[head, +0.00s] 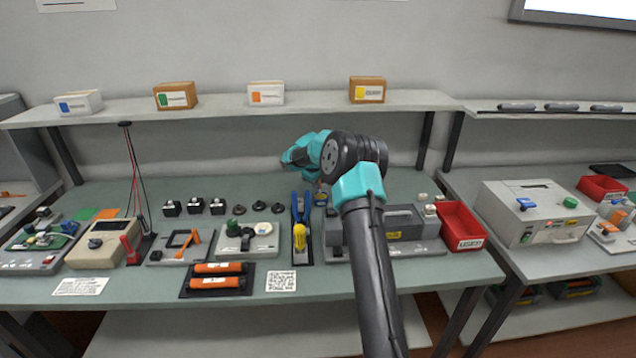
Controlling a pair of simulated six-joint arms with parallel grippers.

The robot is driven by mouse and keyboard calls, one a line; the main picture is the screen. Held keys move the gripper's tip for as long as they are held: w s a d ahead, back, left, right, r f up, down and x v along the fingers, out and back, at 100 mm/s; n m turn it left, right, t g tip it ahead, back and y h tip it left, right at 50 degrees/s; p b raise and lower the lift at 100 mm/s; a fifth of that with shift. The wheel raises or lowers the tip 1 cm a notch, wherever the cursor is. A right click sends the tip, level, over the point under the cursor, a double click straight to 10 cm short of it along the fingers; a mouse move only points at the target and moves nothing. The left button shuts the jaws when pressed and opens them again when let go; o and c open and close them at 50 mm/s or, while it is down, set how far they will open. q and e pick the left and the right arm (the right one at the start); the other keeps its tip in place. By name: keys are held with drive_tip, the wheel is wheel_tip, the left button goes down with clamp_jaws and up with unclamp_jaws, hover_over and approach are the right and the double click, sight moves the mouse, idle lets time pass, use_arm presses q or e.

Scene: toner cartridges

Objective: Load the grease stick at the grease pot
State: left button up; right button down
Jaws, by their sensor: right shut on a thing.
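My right arm reaches in from the bottom right, and its teal wrist bends over the middle of the bench. My right gripper (318,184) is mostly hidden behind the wrist, low over the bench beside the blue-handled tool. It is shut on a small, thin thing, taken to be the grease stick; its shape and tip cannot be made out. I cannot single out the grease pot for sure; several small round dark pieces (259,206) stand in a row to the left of the gripper. My left gripper is not in view.
A dark stand with blue and yellow tools (300,238) is just left of my arm. A grey fixture (405,222) and a red bin (461,228) are to the right. Orange rollers (218,282) lie in a black tray in front. Boxes (367,89) stand on the shelf behind.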

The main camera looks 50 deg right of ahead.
drive_tip(key=shift+f, duration=0.55)
idle(0.9)
drive_tip(key=shift+r, duration=3.55)
